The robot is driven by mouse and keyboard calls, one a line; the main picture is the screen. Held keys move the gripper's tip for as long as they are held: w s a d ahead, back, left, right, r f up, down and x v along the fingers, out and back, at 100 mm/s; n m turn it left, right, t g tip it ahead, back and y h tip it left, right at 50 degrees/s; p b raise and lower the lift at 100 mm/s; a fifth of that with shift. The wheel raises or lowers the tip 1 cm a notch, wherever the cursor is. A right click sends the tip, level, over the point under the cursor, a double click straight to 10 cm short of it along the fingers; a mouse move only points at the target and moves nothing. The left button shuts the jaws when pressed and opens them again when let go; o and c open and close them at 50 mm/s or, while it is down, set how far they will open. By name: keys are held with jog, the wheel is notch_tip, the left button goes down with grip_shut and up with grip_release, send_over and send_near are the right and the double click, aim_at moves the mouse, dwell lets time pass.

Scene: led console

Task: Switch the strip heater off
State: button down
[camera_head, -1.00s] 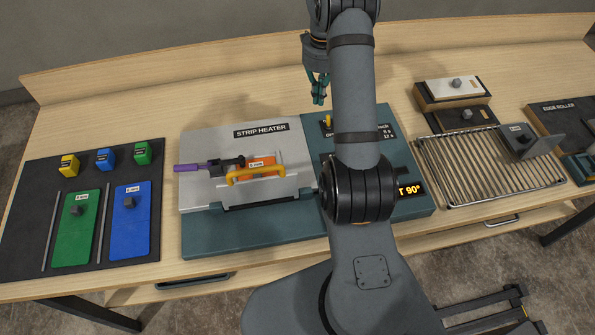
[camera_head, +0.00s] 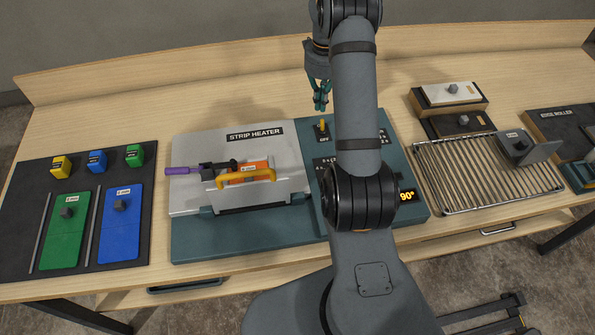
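The strip heater (camera_head: 240,238) is a teal bench unit with a light grey plate on its left, labelled STRIP HEATER. On its teal console, a small yellow switch (camera_head: 322,125) stands on a black plate, just below my gripper in the picture. The switch's position is too small to read. A lit amber display (camera_head: 407,196) reads 90°, partly covered by my arm. My gripper (camera_head: 321,104) points down, apart from the switch, with nothing visible in it. Its fingertips look close together, but I cannot tell whether they are shut. My arm hides much of the console.
A black mat (camera_head: 20,235) with coloured blocks and panels is at left. A wire rack (camera_head: 470,180) and an edge roller (camera_head: 552,125) are at right.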

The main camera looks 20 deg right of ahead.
jog(key=shift+f+b, duration=1.55)
jog(key=shift+b, duration=0.1)
jog(key=shift+s+b, duration=0.3)
jog(key=shift+b, duration=0.1)
dwell(0.4)
jog(key=shift+s+a+b, duration=0.15)
jog(key=shift+s+b, duration=0.4)
jog(key=shift+s, duration=0.1)
notch_tip(320, 180, up, 7)
jog(key=p, duration=0.5)
jog(key=shift+w+p, duration=0.3)
jog(key=shift+w, duration=0.05)
